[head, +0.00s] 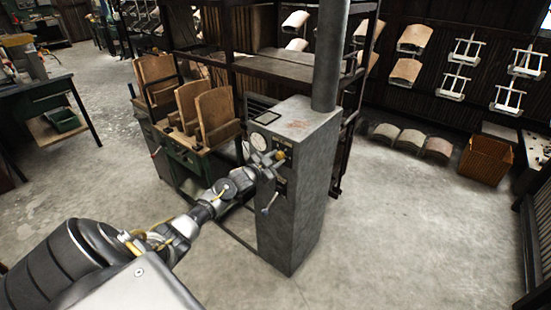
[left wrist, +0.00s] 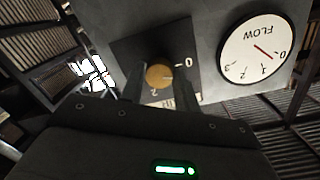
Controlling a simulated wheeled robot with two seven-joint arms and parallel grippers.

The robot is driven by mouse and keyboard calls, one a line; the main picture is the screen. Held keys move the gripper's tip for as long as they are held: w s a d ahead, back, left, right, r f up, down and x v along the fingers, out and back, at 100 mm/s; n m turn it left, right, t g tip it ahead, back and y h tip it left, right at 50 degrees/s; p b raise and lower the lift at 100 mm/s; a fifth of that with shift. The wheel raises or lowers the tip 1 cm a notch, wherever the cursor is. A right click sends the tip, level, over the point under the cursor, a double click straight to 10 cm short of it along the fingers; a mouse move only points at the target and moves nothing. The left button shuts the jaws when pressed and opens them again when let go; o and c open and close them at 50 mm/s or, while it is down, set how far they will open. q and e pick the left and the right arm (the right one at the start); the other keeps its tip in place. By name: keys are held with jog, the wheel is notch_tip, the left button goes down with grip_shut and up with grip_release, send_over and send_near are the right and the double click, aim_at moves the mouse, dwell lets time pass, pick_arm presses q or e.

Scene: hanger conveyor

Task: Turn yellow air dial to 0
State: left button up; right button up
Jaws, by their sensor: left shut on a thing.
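The yellow air dial (left wrist: 159,76) sits on a dark plate on the grey cabinet in the left wrist view. Marks 0 and 2 show beside it; which mark it points at is too small to tell. My left gripper (left wrist: 160,85) has one finger on each side of the dial and is shut on it. In the head view the left gripper (head: 270,161) is at the cabinet's front, partly covering the dial (head: 281,154). A white FLOW gauge (left wrist: 263,48) is beside the plate; its red needle appears to point between 0 and 1. My right gripper is not in view.
The tall grey cabinet (head: 308,190) has a pipe on top and a small lever (head: 270,202) below the dial. Wooden chair-like panels (head: 215,115) stand on a bench to its left. A brown crate (head: 486,160) is at the right. The floor in front is clear.

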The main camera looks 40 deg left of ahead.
pick_arm(q)
jog(key=shift+f+n+p, duration=0.1)
jog(key=shift+n+p, duration=0.2)
jog(key=shift+n, duration=1.6)
jog(key=o, duration=1)
jog(key=shift+c, duration=0.2)
jog(key=s+b, duration=0.1)
jog(key=s, duration=0.9)
jog(key=shift+s+r, duration=0.4)
jog(key=shift+a, duration=0.1)
